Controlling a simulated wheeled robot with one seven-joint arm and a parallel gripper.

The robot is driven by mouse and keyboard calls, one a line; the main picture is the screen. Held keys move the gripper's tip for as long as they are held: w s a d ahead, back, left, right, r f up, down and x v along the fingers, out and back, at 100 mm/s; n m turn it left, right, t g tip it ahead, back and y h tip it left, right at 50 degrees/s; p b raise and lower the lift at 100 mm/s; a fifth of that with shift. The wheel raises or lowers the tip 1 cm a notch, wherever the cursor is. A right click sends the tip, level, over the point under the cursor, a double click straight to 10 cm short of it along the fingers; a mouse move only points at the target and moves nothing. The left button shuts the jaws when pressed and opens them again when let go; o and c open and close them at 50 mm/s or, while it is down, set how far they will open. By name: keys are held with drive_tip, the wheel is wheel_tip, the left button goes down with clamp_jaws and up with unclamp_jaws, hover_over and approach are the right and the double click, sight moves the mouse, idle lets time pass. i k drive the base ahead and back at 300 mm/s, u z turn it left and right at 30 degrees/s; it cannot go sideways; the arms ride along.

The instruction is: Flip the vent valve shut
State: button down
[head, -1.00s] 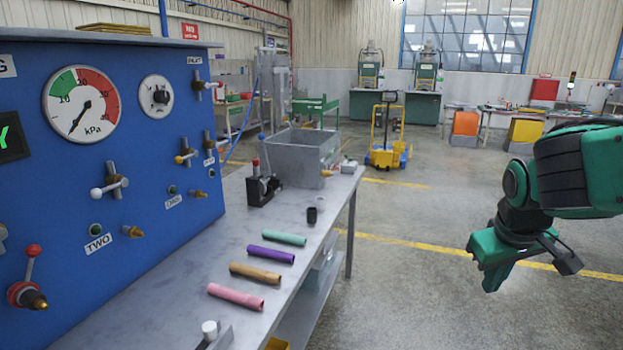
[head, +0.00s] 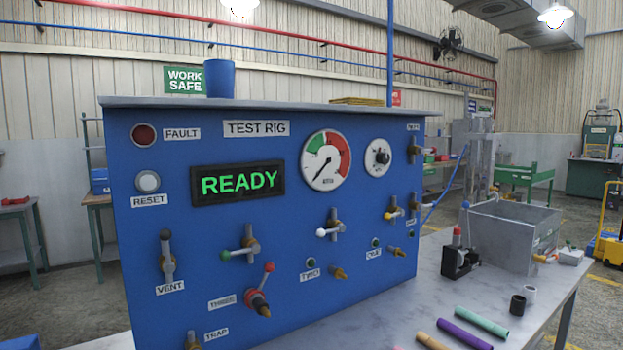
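The vent valve (head: 168,258) is on the lower left of the blue test rig panel, above a white VENT label (head: 170,287). Its lever stands upright, with a dark ball knob (head: 165,234) at the top. Nothing touches it. The rig's display (head: 237,183) reads READY in green. The round pressure gauge (head: 326,160) has its needle pointing to the lower left. My gripper is not in the current head view.
Other valves with a green knob (head: 226,256), white knob (head: 321,232) and red knob (head: 269,267) are to the right. The bench (head: 400,318) holds coloured hose pieces, a black toggle clamp (head: 460,262) and a grey bin (head: 512,240).

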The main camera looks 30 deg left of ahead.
sight(169, 267)
drive_tip(key=u, duration=1.15)
